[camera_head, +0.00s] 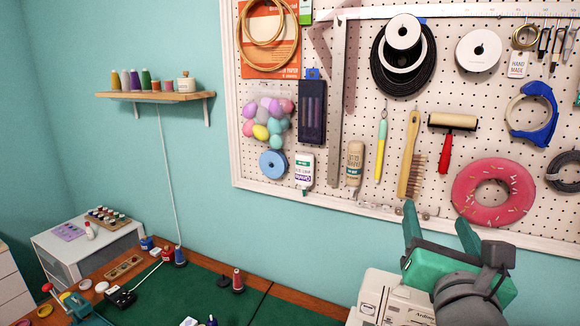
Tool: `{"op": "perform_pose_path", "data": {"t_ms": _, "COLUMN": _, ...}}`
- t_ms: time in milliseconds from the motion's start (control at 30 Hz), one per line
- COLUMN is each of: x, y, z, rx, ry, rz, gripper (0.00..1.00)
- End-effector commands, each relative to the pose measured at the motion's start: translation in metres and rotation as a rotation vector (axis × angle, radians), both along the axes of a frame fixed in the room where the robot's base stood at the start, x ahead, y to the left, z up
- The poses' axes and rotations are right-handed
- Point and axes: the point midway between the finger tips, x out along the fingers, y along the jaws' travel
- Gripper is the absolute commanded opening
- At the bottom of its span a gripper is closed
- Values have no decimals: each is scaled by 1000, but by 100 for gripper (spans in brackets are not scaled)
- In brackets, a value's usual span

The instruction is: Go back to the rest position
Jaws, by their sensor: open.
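My gripper (437,216) is at the lower right, green with a dark grey wrist behind it. Its two fingers point up and stand apart, with nothing between them. It is in front of a white machine (385,300), probably a sewing machine, and covers part of it. The gripper appears below the pink donut-shaped item (493,193) on the pegboard. I cannot tell how far it is from the wall.
A white-framed pegboard (260,120) with hanging tools fills the upper right. A wooden shelf (170,97) with thread spools is at the left. A table with green mats (205,300) holds spools and small items at the bottom. A white cabinet (60,250) stands left.

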Motion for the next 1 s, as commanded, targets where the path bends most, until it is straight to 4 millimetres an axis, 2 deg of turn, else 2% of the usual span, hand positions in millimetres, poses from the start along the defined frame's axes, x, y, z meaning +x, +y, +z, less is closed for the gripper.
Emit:
{"op": "perform_pose_path", "data": {"t_ms": 267, "x": 13, "y": 28, "z": -8, "rx": 264, "ry": -131, "rz": 123, "gripper": 66}}
{"op": "perform_pose_path", "data": {"t_ms": 567, "x": 24, "y": 57, "z": -31, "rx": 727, "ry": -317, "rz": 286, "gripper": 66}}
{"op": "perform_pose_path", "data": {"t_ms": 767, "x": 29, "y": 76, "z": -59, "rx": 1035, "ry": -409, "rz": 368, "gripper": 66}}
{"op": "perform_pose_path", "data": {"t_ms": 1000, "x": 29, "y": 98, "z": -106, "rx": 1389, "ry": -491, "rz": 426, "gripper": 66}}
